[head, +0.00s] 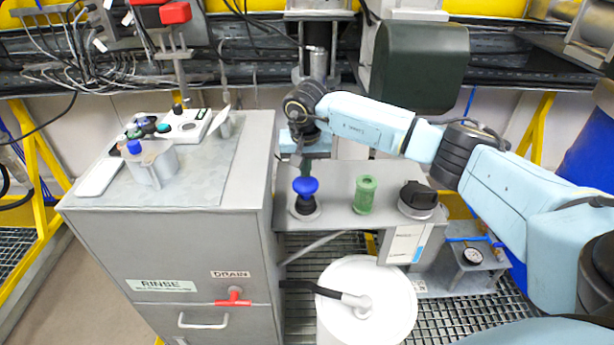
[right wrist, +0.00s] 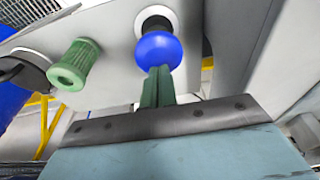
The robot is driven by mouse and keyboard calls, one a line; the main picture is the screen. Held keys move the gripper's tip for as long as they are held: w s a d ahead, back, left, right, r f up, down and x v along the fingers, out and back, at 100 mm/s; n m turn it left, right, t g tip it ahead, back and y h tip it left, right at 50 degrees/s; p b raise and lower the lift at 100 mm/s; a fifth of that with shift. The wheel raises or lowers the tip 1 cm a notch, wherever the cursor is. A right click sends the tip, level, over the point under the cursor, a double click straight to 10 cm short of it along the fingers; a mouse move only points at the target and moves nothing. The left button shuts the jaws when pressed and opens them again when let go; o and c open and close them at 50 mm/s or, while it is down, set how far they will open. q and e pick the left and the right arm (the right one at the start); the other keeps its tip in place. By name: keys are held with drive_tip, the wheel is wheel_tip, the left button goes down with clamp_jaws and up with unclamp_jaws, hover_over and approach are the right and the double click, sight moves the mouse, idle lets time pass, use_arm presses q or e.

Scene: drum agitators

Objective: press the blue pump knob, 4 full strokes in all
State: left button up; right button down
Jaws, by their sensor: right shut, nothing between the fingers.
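The blue pump knob (head: 306,186) stands upright on a dark stem and base on the grey shelf, right of the grey cabinet. It also shows in the right wrist view (right wrist: 158,49). My right gripper (head: 304,174) points down at the knob from behind and above. Its green fingers (right wrist: 157,70) are together, with nothing between them, and their tips overlap the knob's edge in the right wrist view. I cannot tell whether they touch it. My left gripper is not in view.
A green ribbed knob (head: 365,194) and a black-capped fitting (head: 417,199) stand right of the pump on the same shelf. A white round lid (head: 375,285) lies below. The grey cabinet (head: 180,255) has a red drain handle (head: 234,297). A dark box (head: 419,65) hangs behind my arm.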

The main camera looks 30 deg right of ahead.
sight(306, 182)
drive_tip(key=shift+f, duration=0.2)
idle(0.5)
drive_tip(key=shift+s+f+b, duration=0.1)
drive_tip(key=shift+f+b, duration=1.55)
drive_tip(key=shift+f, duration=0.45)
drive_tip(key=shift+r+p, duration=1.55)
drive_tip(key=shift+r, duration=0.75)
drive_tip(key=shift+f, duration=0.2)
